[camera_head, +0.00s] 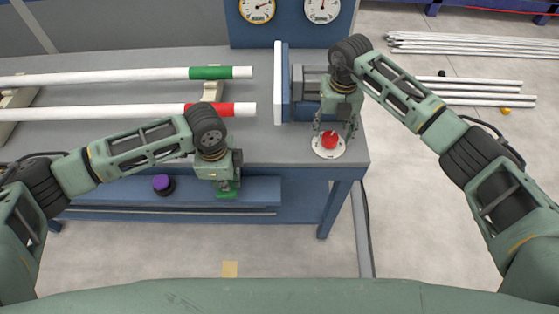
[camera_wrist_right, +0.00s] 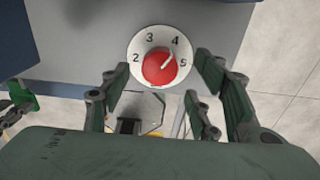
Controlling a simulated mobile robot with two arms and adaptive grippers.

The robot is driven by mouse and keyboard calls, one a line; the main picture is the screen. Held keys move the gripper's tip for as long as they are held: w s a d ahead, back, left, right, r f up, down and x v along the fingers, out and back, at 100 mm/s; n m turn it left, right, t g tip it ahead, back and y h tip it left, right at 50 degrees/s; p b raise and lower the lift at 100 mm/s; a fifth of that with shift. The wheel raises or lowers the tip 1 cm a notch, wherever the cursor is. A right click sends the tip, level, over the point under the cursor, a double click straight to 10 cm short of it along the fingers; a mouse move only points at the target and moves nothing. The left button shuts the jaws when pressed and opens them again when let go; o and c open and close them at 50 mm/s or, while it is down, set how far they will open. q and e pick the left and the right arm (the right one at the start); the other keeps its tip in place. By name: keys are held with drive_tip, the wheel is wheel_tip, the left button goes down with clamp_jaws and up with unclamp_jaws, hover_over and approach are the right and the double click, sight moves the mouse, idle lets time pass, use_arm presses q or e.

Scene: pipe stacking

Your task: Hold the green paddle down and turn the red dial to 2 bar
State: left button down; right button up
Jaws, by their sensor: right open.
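The red dial (camera_head: 329,140) sits on a round white plate at the bench's front right corner. In the right wrist view the red dial (camera_wrist_right: 160,67) shows its white pointer near 4, on a scale reading 2 to 5. My right gripper (camera_head: 334,127) is above it, fingers apart on either side; in the wrist view the open fingers (camera_wrist_right: 157,75) flank the dial, with contact unclear. The green paddle (camera_head: 228,195) is at the bench's front, directly under my left gripper (camera_head: 226,182). My left gripper appears to touch it; its fingers are mostly hidden.
Two white pipes, one with a green band (camera_head: 210,73) and one with a red band (camera_head: 221,109), lie on supports left of an upright white-and-blue plate (camera_head: 278,85). Two gauges (camera_head: 257,9) stand behind. A purple knob (camera_head: 162,184) is left of the paddle. Loose pipes lie right.

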sight(331, 137)
use_arm(q)
drive_tip(key=shift+f, duration=1.25)
drive_tip(key=shift+s+f, duration=0.1)
drive_tip(key=shift+f, duration=0.1)
drive_tip(key=shift+s+f, duration=0.1)
use_arm(e)
drive_tip(key=m, duration=0.5)
drive_tip(key=shift+m, duration=0.4)
drive_tip(key=shift+f, duration=2.55)
drive_tip(key=shift+c, duration=0.7)
drive_tip(key=shift+s, duration=0.15)
drive_tip(key=c, duration=0.7)
drive_tip(key=shift+f, duration=0.1)
drive_tip(key=shift+c, duration=1)
